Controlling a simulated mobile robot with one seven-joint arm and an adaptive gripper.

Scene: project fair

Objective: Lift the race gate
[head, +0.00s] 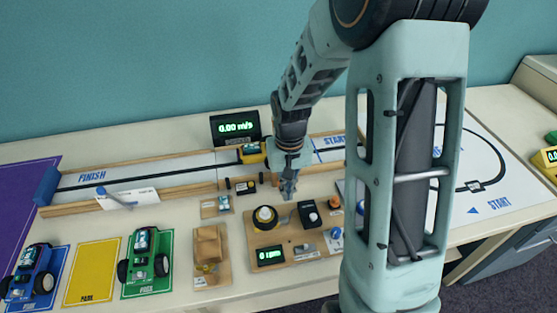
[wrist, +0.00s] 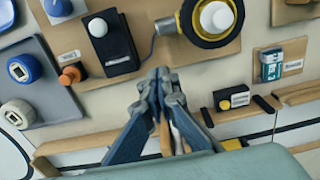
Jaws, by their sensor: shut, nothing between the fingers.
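The wooden-sided race track (head: 150,177) runs along the back of the table, with FINISH at left and START at right. My gripper (head: 289,190) points down in front of the track's START end, behind the board with the round yellow-and-black device (head: 265,217). In the wrist view my gripper (wrist: 163,80) has its fingertips together and nothing between them. No part is clearly recognisable as the race gate; my arm and fingers cover part of the START end. A small yellow-and-black car (head: 251,153) stands on the track left of my gripper.
A speed display (head: 235,127) stands behind the track. A black box with a white knob (head: 309,213) sits close to my gripper. Model cars (head: 146,262) and a wooden stand (head: 208,247) are at front left. A loop-track sheet (head: 485,165) lies at right.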

